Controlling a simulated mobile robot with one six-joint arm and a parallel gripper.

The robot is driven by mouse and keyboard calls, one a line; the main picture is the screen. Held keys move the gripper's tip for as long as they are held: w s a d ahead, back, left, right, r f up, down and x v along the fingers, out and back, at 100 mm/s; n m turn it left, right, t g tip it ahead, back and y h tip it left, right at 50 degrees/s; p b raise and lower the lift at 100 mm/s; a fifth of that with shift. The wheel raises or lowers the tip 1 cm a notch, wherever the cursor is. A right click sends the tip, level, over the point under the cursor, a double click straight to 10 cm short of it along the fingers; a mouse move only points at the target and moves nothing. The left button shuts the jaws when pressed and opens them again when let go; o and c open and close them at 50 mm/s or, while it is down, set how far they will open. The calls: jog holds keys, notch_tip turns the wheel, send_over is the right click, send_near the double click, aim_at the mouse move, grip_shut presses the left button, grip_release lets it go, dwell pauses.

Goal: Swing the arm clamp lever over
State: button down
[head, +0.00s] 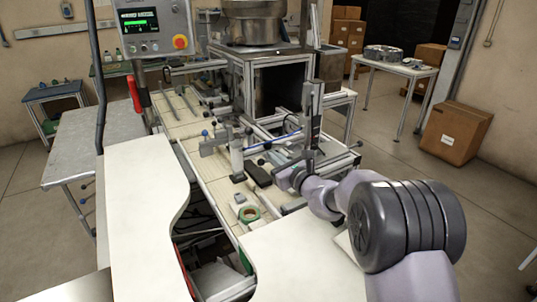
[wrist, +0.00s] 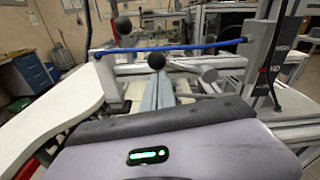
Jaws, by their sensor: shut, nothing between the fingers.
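A silver lever with a black ball knob (wrist: 157,61) shows in the wrist view, just beyond my gripper. A second black ball (wrist: 123,25) stands higher to its left. I cannot tell for sure which belongs to the arm clamp lever. My gripper (wrist: 158,95) is shut and empty, its fingers pointing toward the knob; whether they touch it is unclear. In the head view my gripper (head: 284,173) is small and partly hidden, low beside the upright post (head: 312,115) of the machine.
A blue rod (wrist: 170,48) with dark ends crosses beyond the fingers. The labelled post (wrist: 270,60) stands close on the right. A white curved table (head: 140,220) is at left.

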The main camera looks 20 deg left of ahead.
aim_at(272, 144)
jog(key=r+m+p, duration=0.2)
jog(key=p, duration=0.1)
jog(key=r+m+p, duration=0.1)
jog(key=p, duration=0.1)
jog(key=shift+w+d+r, duration=0.15)
jog(key=shift+w+d, duration=0.05)
jog(key=shift+d, duration=0.1)
jog(key=w+r+m+p, duration=0.1)
jog(key=m+p, duration=0.1)
jog(key=w+d+r+m+p, duration=0.1)
jog(key=m+p, duration=0.1)
jog(key=p, duration=0.1)
jog(key=d+r+m+p, duration=0.1)
jog(key=m+p, duration=0.2)
jog(key=shift+w+d+r+y, duration=0.15)
jog(key=shift+w+y, duration=0.25)
jog(key=shift+w+d+p, duration=0.1)
jog(key=shift+p, duration=0.2)
